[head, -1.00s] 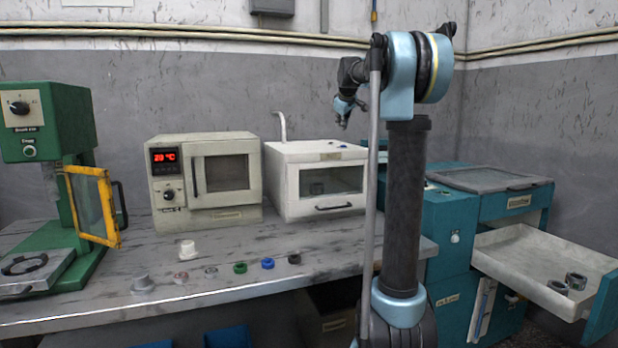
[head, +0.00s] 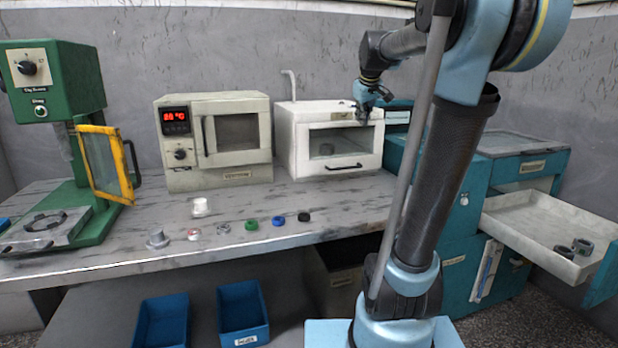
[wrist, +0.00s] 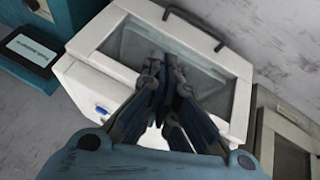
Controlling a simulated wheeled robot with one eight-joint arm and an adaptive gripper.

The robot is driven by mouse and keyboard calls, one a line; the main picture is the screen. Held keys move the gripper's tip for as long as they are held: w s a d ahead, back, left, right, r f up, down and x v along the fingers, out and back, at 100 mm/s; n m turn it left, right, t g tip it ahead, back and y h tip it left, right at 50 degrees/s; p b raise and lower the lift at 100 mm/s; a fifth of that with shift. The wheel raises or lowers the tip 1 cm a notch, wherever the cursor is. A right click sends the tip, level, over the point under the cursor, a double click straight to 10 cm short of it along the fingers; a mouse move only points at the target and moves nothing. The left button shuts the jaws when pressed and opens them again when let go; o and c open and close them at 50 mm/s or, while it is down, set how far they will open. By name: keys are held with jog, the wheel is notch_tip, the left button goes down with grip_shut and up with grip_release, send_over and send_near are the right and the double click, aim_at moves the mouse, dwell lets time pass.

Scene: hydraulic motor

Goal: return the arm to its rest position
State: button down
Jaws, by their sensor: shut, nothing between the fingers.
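My arm (head: 445,175) stands at the right of the head view, its column tilted and its upper part bent over to the left. My gripper (head: 363,120) hangs at the upper right front of the white box with a glass door (head: 285,150). In the wrist view my gripper (wrist: 166,62) has its fingertips together with nothing between them. The white box (wrist: 88,38) lies behind the fingers there; I cannot tell the gap between them.
A cream oven (head: 225,178) stands left of the white box. A green press (head: 45,75) with a yellow-framed guard is at far left. Several small parts line the bench (head: 330,222). An open drawer (head: 520,235) juts out at right. Blue bins (head: 245,312) sit below.

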jog(key=s+f+m+g, duration=0.2)
jog(key=s+f, duration=1.3)
jog(key=s, duration=0.3)
jog(key=s+f+m+g, duration=0.2)
jog(key=s+f+m, duration=0.1)
jog(key=s+f, duration=1.3)
jog(key=shift+s+f+m+g, duration=0.2)
jog(key=shift+s+m+g, duration=0.1)
jog(key=shift+s, duration=0.8)
jog(key=shift+d, duration=0.1)
